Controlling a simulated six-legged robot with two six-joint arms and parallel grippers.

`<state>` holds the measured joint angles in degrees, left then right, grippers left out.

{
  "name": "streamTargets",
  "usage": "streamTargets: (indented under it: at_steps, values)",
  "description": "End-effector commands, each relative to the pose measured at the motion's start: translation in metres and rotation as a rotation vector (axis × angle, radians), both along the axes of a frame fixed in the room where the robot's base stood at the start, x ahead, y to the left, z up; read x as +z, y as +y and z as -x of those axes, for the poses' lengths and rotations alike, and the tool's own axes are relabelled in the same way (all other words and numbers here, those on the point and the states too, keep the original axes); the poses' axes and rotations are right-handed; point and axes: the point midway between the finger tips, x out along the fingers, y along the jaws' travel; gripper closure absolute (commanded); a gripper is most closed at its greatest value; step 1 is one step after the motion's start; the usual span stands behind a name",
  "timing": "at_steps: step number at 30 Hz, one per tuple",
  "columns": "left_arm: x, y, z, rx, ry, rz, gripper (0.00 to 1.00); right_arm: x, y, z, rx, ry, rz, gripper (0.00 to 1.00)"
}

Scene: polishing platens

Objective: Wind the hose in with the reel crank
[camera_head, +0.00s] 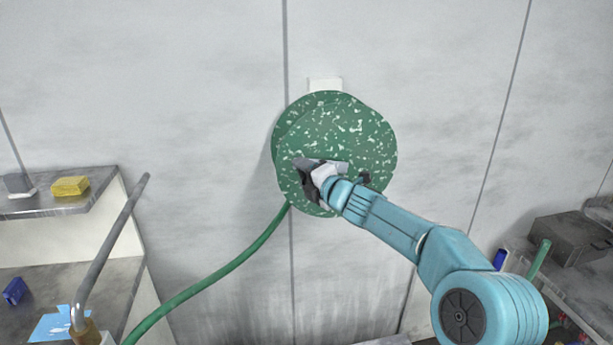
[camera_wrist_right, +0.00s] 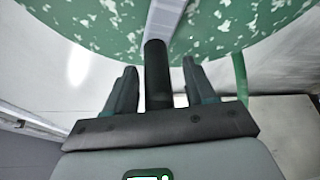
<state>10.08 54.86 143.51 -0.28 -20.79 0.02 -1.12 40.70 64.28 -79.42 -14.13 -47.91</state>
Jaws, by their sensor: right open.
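The hose reel (camera_head: 345,125) is a round green disc with pale flecks on the grey wall. It also fills the top of the right wrist view (camera_wrist_right: 90,25). A green hose (camera_head: 220,270) hangs from its lower left and runs down to the left. My right gripper (camera_head: 303,172) is in front of the reel's lower left part. In the wrist view its two fingers are open, one on each side of the dark crank handle (camera_wrist_right: 158,75). The handle joins a grey crank arm (camera_wrist_right: 165,18). The gripper hides much of the crank in the head view. My left gripper is not in view.
A shelf (camera_head: 70,205) at the left holds a yellow block (camera_head: 70,186). A dark grey box (camera_head: 568,240) sits on a bench at the right. The wall around the reel is clear.

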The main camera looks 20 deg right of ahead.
Motion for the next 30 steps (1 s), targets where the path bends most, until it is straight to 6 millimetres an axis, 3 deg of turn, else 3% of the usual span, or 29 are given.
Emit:
streamTargets:
  at_steps: [4,8,15,21,30]
  values:
    - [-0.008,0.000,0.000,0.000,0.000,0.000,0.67,0.000,-0.003,0.007,0.000,-0.002,-0.001,0.45]
    - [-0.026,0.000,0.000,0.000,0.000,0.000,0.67,-0.001,-0.010,0.028,-0.001,-0.004,0.000,0.45]
    - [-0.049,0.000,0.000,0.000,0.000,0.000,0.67,0.007,-0.030,0.086,-0.002,-0.004,0.000,0.45]
    - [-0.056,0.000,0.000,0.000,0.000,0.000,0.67,0.013,-0.044,0.129,-0.002,-0.001,-0.001,0.45]
    - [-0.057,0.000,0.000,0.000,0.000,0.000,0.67,0.016,-0.053,0.153,-0.001,0.001,-0.001,0.45]
